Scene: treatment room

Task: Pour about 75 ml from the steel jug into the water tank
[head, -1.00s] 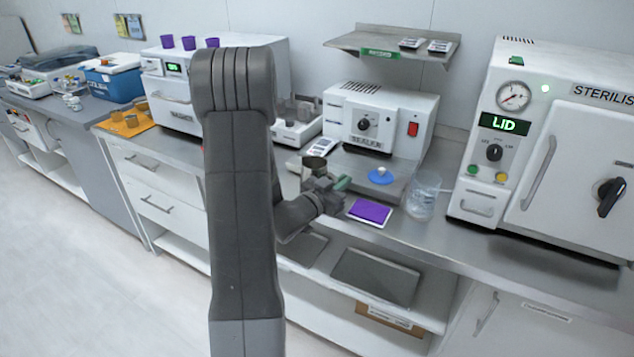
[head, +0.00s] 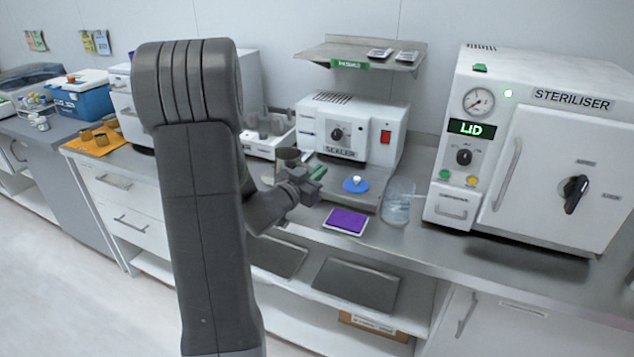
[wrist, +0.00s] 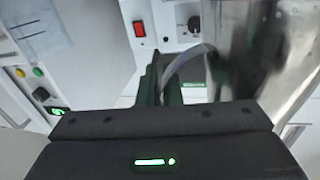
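The steel jug (head: 288,154) shows small beside my gripper in the head view, partly hidden by my arm. In the wrist view the shiny jug wall (wrist: 285,60) fills the right side, with its curved handle (wrist: 180,60) between the dark green fingers. My gripper (head: 314,180) appears shut on that handle, above the counter in front of the sealer. The jug's contents are hidden. No part is labelled water tank; a clear open container (head: 397,203) stands on the counter, right of my gripper. The steriliser (head: 545,150) shows "LID" on its display.
A blue disc with a white knob (head: 355,185) lies before the sealer (head: 350,128). A purple-topped pad (head: 346,221) lies near the counter's front edge. A shelf (head: 360,52) overhangs the sealer. The counter (head: 470,246) is bare before the steriliser.

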